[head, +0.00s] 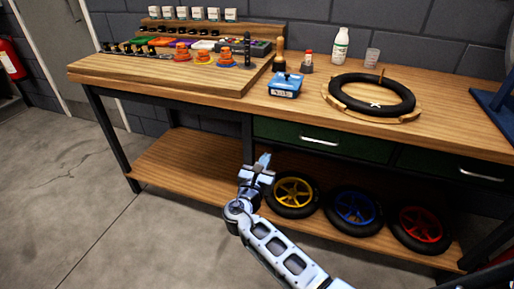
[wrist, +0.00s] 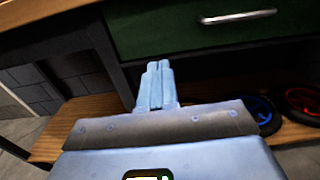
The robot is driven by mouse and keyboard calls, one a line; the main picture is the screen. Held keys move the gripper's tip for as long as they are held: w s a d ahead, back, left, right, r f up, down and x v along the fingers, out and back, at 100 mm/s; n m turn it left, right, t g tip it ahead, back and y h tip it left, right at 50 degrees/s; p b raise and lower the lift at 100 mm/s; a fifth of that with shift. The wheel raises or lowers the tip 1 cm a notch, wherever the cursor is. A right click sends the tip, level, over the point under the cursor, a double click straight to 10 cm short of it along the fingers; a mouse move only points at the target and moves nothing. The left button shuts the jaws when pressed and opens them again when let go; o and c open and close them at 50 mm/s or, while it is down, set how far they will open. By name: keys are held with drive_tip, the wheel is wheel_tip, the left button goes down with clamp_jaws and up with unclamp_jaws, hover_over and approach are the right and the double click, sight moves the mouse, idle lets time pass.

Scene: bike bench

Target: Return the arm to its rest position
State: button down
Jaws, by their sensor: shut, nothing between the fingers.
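My arm reaches in from the bottom of the head view. My gripper (head: 263,160) is in front of the bench's left-middle leg, below the worktop and near the lower shelf. In the wrist view its two pale blue fingers (wrist: 157,85) are together, with nothing between them. It appears to touch nothing, though its exact gap to the bench front cannot be told.
The wooden bench (head: 455,115) has a green drawer (head: 300,135) with a metal handle. Wheels with yellow (head: 293,192), blue (head: 355,207) and red (head: 420,224) hubs rest on the lower shelf (head: 185,165). A black tyre (head: 350,101) lies on top. Floor at left is clear.

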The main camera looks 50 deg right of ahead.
drive_tip(key=shift+w+a, duration=0.1)
drive_tip(key=shift+a, duration=0.2)
drive_tip(key=s+a+f+m+t+y+p, duration=0.1)
drive_tip(key=s+a+f+m+t+y, duration=0.15)
drive_tip(key=s+a+f+y, duration=0.45)
drive_tip(key=s+a+f+m+t+y, duration=0.1)
drive_tip(key=s+a+f+m+y, duration=0.15)
drive_tip(key=s+a, duration=0.5)
drive_tip(key=s+a+r+m+t+y, duration=0.1)
drive_tip(key=s+a+r+m+y, duration=0.1)
drive_tip(key=s+a+m, duration=0.3)
drive_tip(key=s+a+r+m+t+y, duration=0.1)
drive_tip(key=s+a+r+y, duration=0.15)
drive_tip(key=s, duration=0.45)
drive_tip(key=s+a+r+m+t+y, duration=0.1)
drive_tip(key=s+r+m, duration=0.2)
drive_tip(key=r, duration=0.3)
drive_tip(key=s+a+r+m+t+y+p, duration=0.1)
drive_tip(key=s+a+r+m, duration=0.1)
drive_tip(key=r, duration=0.5)
drive_tip(key=s+a+r+m+t+y, duration=0.1)
drive_tip(key=s+a+r+m, duration=0.1)
drive_tip(key=s+r+m, duration=0.2)
wheel_tip(320, 180, up, 3)
drive_tip(key=shift+s+r+m, duration=0.15)
drive_tip(key=shift+s+m, duration=0.05)
drive_tip(key=shift+m, duration=0.8)
